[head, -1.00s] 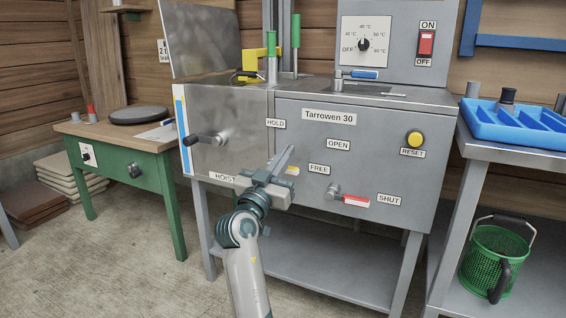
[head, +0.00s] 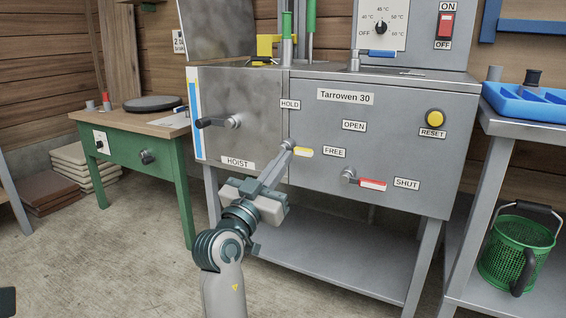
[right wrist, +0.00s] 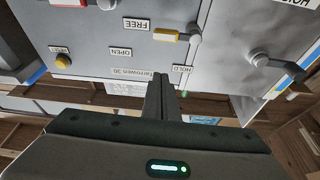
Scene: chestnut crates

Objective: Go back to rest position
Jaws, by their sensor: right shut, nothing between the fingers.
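My right gripper (head: 281,158) is shut and empty in front of the steel machine (head: 394,110). Its fingertips appear just below the pivot of the yellow-handled lever (head: 304,152) in the head view; contact cannot be told. That lever points right, towards the FREE label (head: 334,152). In the right wrist view the closed fingers (right wrist: 163,80) have nothing between them, and the yellow lever (right wrist: 165,36) shows apart from them. The red-handled lever (head: 373,184) points right, towards SHUT. My left gripper is not recognisable in view.
A green table (head: 163,169) with a dark round plate (head: 153,103) stands left. A steel side table (head: 519,126) stands right, with a blue tray (head: 540,109) on top and a green basket (head: 514,252) on its lower shelf. Open floor (head: 130,260) lies at front left.

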